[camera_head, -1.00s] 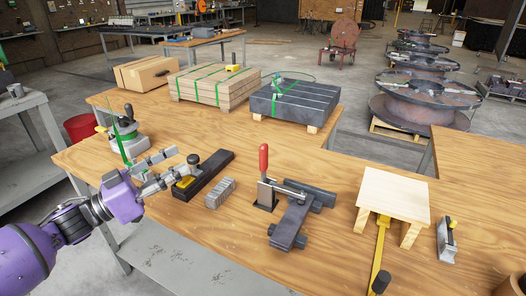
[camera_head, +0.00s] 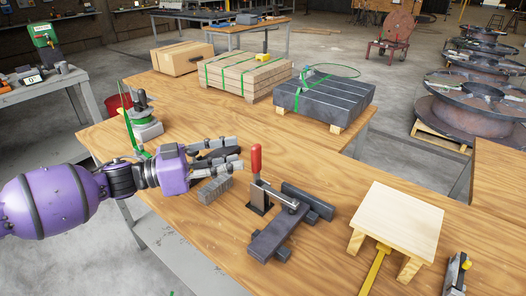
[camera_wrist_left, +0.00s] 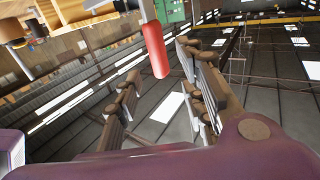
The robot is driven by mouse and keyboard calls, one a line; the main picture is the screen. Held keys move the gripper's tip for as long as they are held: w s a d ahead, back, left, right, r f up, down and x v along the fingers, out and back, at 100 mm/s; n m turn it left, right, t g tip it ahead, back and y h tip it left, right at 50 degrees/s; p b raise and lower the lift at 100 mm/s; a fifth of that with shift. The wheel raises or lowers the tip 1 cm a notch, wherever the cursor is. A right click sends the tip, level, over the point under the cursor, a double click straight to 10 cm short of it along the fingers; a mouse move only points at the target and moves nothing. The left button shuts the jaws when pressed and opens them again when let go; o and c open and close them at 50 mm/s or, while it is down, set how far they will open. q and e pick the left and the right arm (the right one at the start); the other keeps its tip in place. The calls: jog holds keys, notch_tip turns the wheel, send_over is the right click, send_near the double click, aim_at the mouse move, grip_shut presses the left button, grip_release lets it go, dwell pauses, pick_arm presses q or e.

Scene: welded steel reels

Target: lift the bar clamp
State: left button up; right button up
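A red-handled clamp (camera_head: 257,186) stands upright on the wooden table, with a thin metal arm reaching over dark steel tubes (camera_head: 267,241) joined in a T. Its red handle shows in the left wrist view (camera_wrist_left: 154,48). A yellow bar (camera_head: 374,270), which looks like a bar clamp, juts from under a pale wooden stool (camera_head: 399,217); its lower end is cut off. I cannot tell for sure which is the bar clamp. My left gripper (camera_head: 238,156) is open and empty, left of the red handle and apart from it.
A grey ribbed block (camera_head: 214,190) lies just below my left gripper. A strapped wood stack (camera_head: 246,78) and strapped dark slabs (camera_head: 318,98) stand at the back.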

aim_at(257, 153)
pick_arm(q)
jog(key=x, duration=0.6)
jog(key=shift+w+d+p, duration=0.1)
jog(key=shift+d+p, duration=0.2)
jog(key=shift+d, duration=0.1)
grip_shut()
